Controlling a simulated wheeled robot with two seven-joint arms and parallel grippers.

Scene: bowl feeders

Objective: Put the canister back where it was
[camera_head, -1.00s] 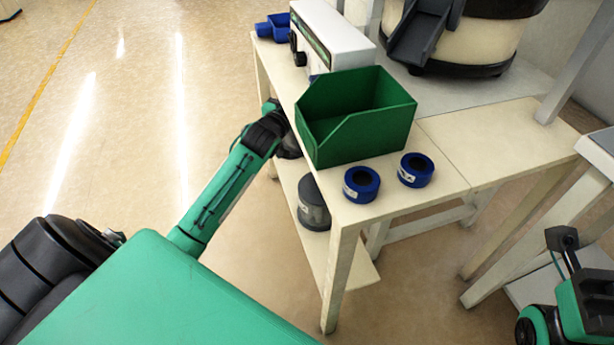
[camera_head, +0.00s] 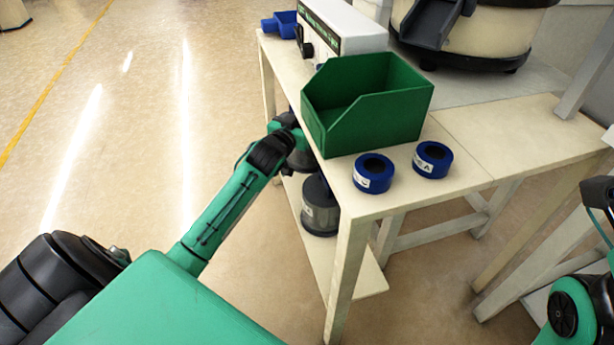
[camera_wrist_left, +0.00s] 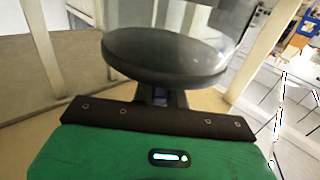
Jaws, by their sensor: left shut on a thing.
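In the left wrist view a canister (camera_wrist_left: 165,58) with a clear body and a dark round end fills the space in front of my left gripper (camera_wrist_left: 165,96). The gripper is shut on it. In the head view my left arm reaches to the table's left side, beside the green bin. A dark grey rounded thing (camera_head: 301,156) at the arm's end seems to be the held canister, partly hidden by the arm and table. A second grey canister (camera_head: 320,214) stands upright on the lower shelf. My right arm shows at the right edge, but its fingertips are not visible.
The table (camera_head: 480,150) carries a green bin (camera_head: 385,120), two blue rings (camera_head: 373,173) (camera_head: 433,160), a white control box (camera_head: 350,30) and a bowl feeder (camera_head: 480,40). The lower shelf (camera_head: 360,280) is bare at its front. A table leg (camera_head: 346,270) stands near the shelf canister.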

